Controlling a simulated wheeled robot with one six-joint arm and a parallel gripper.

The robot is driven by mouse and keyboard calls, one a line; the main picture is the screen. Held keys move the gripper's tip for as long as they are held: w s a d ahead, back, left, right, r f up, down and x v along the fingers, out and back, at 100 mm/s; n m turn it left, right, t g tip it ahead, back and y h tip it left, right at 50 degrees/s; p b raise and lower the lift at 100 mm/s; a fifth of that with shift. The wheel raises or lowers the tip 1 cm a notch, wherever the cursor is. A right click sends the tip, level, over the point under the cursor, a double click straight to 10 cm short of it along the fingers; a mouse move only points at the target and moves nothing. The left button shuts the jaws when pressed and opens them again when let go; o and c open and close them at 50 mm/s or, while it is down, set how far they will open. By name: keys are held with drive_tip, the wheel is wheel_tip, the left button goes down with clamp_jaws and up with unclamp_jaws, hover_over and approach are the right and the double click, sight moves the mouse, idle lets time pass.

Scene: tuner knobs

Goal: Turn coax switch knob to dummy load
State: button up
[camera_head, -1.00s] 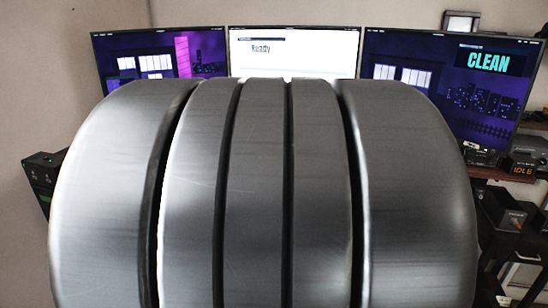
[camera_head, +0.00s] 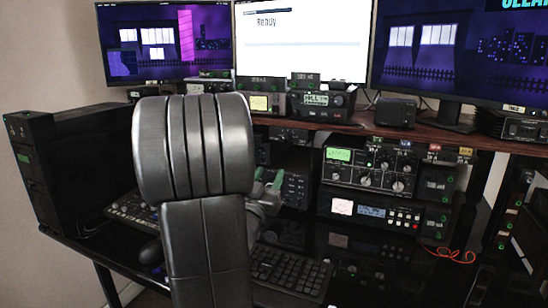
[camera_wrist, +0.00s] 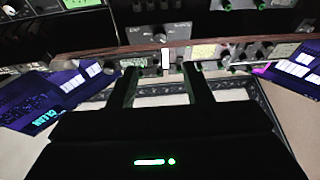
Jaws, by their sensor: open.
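In the wrist view a dark panel with a single round knob (camera_wrist: 160,38) and small pale lettering lies beyond my fingertips. It may be the coax switch, but the lettering is too small to read and I cannot tell the knob's setting. My gripper (camera_wrist: 160,68) is open and empty, its two dark fingers apart and not visibly touching the knob. In the head view my gripper (camera_head: 268,178) shows green fingertips over the desk, in front of a dark unit (camera_head: 293,187). My arm hides much of the gripper and the equipment behind it.
A radio with several knobs (camera_head: 368,170) stands right of my gripper, above another unit with a lit display (camera_head: 375,213). A keyboard (camera_head: 290,272) lies below. A wooden shelf (camera_head: 400,130) with small boxes crosses behind, under the monitors. A black tower (camera_head: 75,165) stands left.

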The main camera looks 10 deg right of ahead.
sight(285, 140)
drive_tip(key=p+x, duration=0.1)
drive_tip(key=x, duration=1.2)
drive_tip(key=shift+w+d+r, duration=0.15)
drive_tip(key=shift+w+r, duration=0.05)
drive_tip(key=shift+w, duration=0.15)
drive_tip(key=c, duration=1)
